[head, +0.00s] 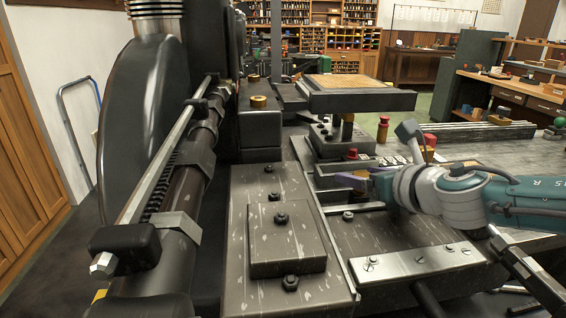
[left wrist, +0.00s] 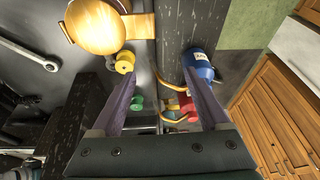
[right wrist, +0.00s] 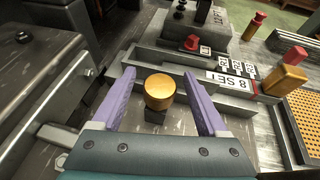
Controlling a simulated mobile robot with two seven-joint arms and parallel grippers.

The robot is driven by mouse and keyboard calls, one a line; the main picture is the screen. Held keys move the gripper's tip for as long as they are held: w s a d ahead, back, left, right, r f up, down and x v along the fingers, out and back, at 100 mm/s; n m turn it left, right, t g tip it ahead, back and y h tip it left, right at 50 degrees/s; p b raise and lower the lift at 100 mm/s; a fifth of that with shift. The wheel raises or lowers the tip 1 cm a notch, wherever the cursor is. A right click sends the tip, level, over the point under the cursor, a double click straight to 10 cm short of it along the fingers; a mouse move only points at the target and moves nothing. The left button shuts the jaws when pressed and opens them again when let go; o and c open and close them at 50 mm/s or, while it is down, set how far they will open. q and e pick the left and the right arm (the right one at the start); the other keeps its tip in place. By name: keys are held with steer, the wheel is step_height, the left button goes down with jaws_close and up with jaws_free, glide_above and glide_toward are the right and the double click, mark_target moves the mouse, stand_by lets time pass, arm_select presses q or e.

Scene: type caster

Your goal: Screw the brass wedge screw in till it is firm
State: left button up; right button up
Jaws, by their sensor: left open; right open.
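A round brass screw head (right wrist: 159,88) stands on a dark stem in the right wrist view. It sits between the two purple fingers of my right gripper (right wrist: 158,76), which is open, with a visible gap on each side. In the head view my right gripper (head: 354,181) reaches in from the right, low over the machine bed, and largely hides that screw. My left gripper (left wrist: 162,79) is open and empty in the left wrist view. It is outside the head view.
A raised plate (head: 360,97) stands behind my right gripper. Another brass knob (head: 258,101) tops a dark block. A blue can (left wrist: 199,65) shows in the left wrist view.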

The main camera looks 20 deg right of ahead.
jaws_close()
stand_by(0.5)
steer(key=shift+h, duration=0.3)
